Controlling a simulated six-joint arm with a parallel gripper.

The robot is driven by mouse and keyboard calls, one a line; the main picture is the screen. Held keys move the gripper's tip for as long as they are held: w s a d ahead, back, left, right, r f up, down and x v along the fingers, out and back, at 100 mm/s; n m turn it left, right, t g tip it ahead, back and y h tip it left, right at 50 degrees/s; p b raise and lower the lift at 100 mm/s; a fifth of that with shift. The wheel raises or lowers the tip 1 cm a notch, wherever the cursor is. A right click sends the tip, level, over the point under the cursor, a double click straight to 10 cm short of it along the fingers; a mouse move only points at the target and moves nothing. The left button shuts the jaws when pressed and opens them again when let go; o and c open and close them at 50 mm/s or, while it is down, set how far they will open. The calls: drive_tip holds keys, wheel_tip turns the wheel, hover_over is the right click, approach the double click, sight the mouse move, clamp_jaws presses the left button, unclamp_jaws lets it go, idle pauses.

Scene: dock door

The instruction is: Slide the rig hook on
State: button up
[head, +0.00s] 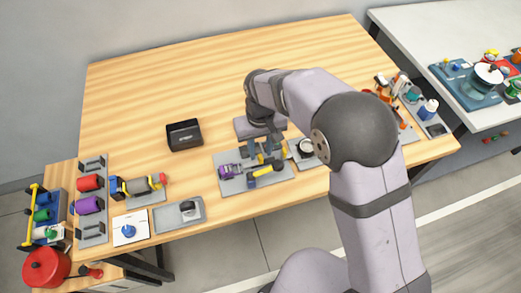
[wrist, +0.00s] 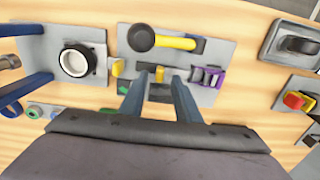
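My gripper (head: 262,151) points down over a grey plate (head: 232,184) near the front of the wooden table. In the wrist view its two blue-grey fingers (wrist: 161,80) stand apart, with a gap between them. A small yellow piece (wrist: 160,74) on a dark base shows between the tips; I cannot tell whether they touch it. The plate also carries a black round-ended part with a yellow bar (wrist: 177,42) and a purple piece (wrist: 208,78). A small yellow block (wrist: 117,67) is at the plate's edge. I cannot tell for certain which part is the rig hook.
A plate with a white-and-black ring (wrist: 75,62) lies beside it. A black open box (head: 184,135) stands behind to the left. A grey tray (head: 165,217) and a plate with red and purple cylinders (head: 94,235) are further left. The back of the table is clear.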

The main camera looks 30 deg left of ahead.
sight(251, 164)
drive_tip(key=shift+f, duration=1.05)
clamp_jaws()
drive_tip(key=shift+s+a, duration=1)
drive_tip(key=shift+a, duration=0.05)
unclamp_jaws()
drive_tip(key=shift+r, duration=0.1)
drive_tip(key=shift+r, duration=0.1)
wheel_tip(251, 164, up, 7)
drive_tip(key=b, duration=0.2)
